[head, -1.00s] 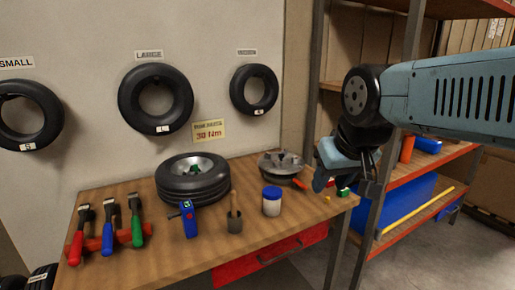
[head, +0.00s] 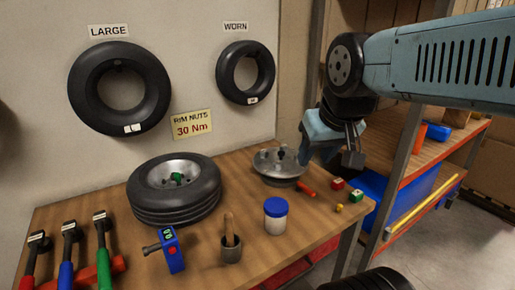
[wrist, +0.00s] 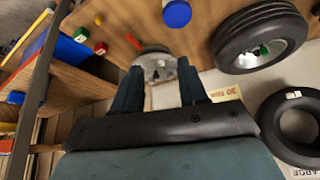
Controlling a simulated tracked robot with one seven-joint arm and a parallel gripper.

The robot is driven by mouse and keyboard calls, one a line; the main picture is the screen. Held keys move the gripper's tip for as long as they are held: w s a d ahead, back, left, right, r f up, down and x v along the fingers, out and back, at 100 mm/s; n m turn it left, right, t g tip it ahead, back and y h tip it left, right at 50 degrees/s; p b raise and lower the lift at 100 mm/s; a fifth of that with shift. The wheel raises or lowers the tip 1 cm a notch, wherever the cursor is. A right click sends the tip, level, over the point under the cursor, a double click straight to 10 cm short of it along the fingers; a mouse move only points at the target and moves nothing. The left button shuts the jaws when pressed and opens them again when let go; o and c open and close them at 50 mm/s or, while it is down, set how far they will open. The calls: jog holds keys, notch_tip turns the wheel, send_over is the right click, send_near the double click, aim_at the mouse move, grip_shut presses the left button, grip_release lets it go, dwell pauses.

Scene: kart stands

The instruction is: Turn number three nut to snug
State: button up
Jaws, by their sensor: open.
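A wheel with a black tyre (head: 150,207) lies flat on the bench, with a grey metal rim and a green piece (head: 177,179) at its hub. It also shows in the wrist view (wrist: 232,52). A separate grey rim part (head: 278,172) with dark upright studs lies at the back right of the bench and shows between my fingers in the wrist view (wrist: 158,68). Individual nuts and their numbers are too small to tell. My gripper (head: 335,158) is open and empty, above the bench's right end, right of the rim part. It shows large in the wrist view (wrist: 163,90).
A blue-lidded jar (head: 276,218), a cup with a wooden-handled brush (head: 231,245) and a blue tool with a green display (head: 171,250) stand in front. Red and green dice (head: 338,184) lie at the right. Hammer-like tools (head: 67,258) stand left. A shelf (head: 405,170) flanks the arm.

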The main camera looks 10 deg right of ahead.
jog(key=shift+o, duration=0.3)
jog(key=shift+o, duration=0.8)
jog(key=shift+w, duration=0.1)
jog(key=shift+o, duration=0.3)
jog(key=shift+w+r+n, duration=0.2)
jog(key=shift+w+n, duration=0.1)
jog(key=n+g, duration=0.6)
jog(key=n, duration=1.7)
send_over(264, 151)
notch_tip(264, 151, down, 5)
notch_tip(264, 151, down, 14)
